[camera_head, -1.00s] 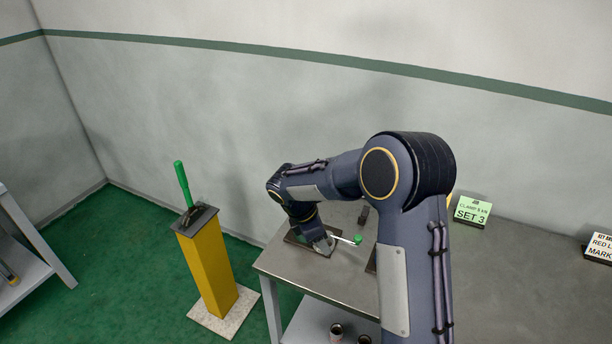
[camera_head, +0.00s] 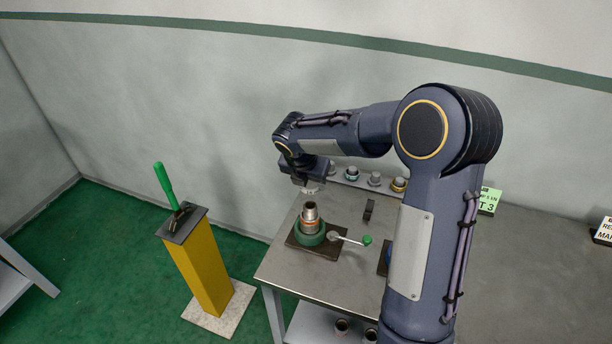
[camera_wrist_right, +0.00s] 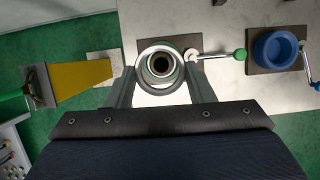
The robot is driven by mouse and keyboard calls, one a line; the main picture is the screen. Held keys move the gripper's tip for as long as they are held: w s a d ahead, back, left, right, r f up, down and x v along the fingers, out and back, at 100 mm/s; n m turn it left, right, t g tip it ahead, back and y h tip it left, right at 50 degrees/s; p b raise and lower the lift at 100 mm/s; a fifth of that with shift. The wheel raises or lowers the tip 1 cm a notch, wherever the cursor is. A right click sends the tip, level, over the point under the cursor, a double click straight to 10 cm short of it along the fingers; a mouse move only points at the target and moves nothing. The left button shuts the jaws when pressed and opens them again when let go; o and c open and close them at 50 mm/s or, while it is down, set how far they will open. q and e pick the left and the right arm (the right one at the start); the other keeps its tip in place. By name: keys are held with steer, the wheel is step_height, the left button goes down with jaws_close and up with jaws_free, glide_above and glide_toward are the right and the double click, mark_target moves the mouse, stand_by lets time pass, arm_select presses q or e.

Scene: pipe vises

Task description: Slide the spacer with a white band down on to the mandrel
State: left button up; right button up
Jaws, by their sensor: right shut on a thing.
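My right gripper (camera_head: 308,185) is shut on a ring-shaped spacer, seen end-on between the fingers in the right wrist view (camera_wrist_right: 150,85). The ring shows pale, whitish parts; its band is hard to make out. In the head view only a pale edge of it shows under the fingers. Below, apart from it, the grey and copper-coloured mandrel (camera_head: 310,219) stands upright in a green vise (camera_head: 308,239) on the table. In the right wrist view the mandrel's dark bore (camera_wrist_right: 160,64) shows through the ring, roughly centred. My left gripper is not in view.
A green-knobbed lever (camera_head: 350,239) sticks out right of the vise. A blue vise (camera_wrist_right: 274,48) stands farther right. Several ring parts (camera_head: 375,179) stand at the table's back. A yellow post (camera_head: 198,275) with a green handle stands left of the table.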

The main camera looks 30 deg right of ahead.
mark_target(309, 208)
steer(key=shift+w, duration=0.1)
steer(key=shift+f+b, duration=1.9)
steer(key=shift+f, duration=1.05)
steer(key=shift+p, duration=0.6)
steer(key=shift+f+b, duration=1.85)
steer(key=shift+f, duration=0.7)
steer(key=o, duration=1)
steer(key=shift+r, duration=0.1)
steer(key=shift+o, duration=0.2)
steer(key=shift+r, duration=0.1)
